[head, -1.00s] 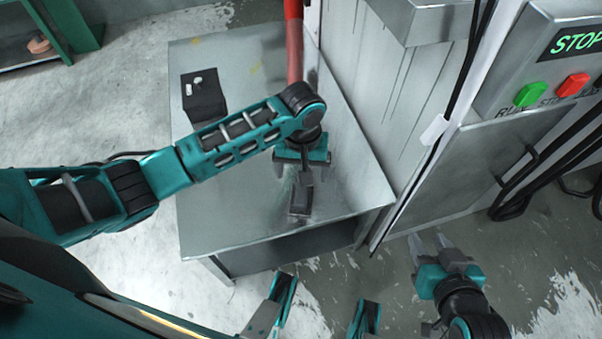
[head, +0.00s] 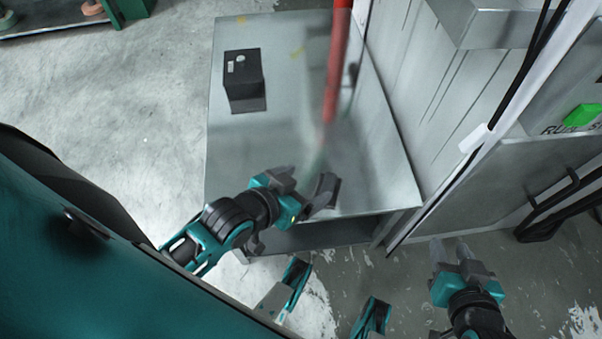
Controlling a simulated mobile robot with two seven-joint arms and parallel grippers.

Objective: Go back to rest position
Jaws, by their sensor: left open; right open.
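My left gripper (head: 306,186) is open and empty above the near edge of the metal table (head: 232,170). Its fingers point up and right in the picture. My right gripper (head: 449,251) is open and empty at the lower right, over the floor in front of the machine. Nothing shows between the fingers of either gripper.
A black box (head: 241,70) stands on the table's left half. A blurred red pipe (head: 338,60) rises at the table's back right. The grey machine (head: 505,185) with a green button (head: 581,115) stands at the right.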

